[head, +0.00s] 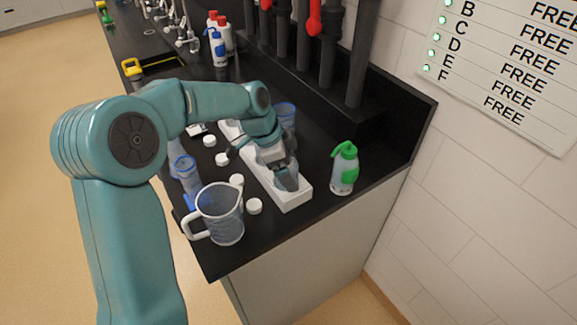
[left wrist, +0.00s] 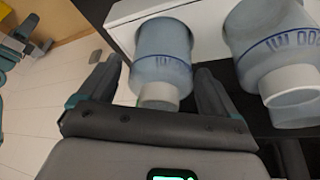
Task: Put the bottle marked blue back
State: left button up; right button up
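In the left wrist view, a clear bottle with blue markings (left wrist: 163,50) stands in a white rack (left wrist: 120,12), its neck towards me. A second such bottle (left wrist: 270,45) is beside it to the right. My left gripper (left wrist: 160,85) is open, one finger on each side of the first bottle, with a visible gap at the left finger. In the head view, my left gripper (head: 287,178) is over the near end of the white rack (head: 294,200) and hides the bottle there. I cannot tell which bottle is the one marked blue. My right gripper is not in view.
A clear jug (head: 220,213) stands at the counter's near edge, with white caps (head: 254,206) around it. A green-topped spray bottle (head: 344,168) stands right of the rack. A blue-topped spray bottle (head: 218,50) is farther back. Dark pipes (head: 329,50) line the wall side.

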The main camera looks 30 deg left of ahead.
pick_arm(q)
jog(key=shift+r, duration=0.2)
jog(key=v, duration=1.1)
jog(key=shift+s+a+r, duration=0.15)
jog(key=shift+s+r, duration=0.05)
jog(key=shift+r, duration=0.15)
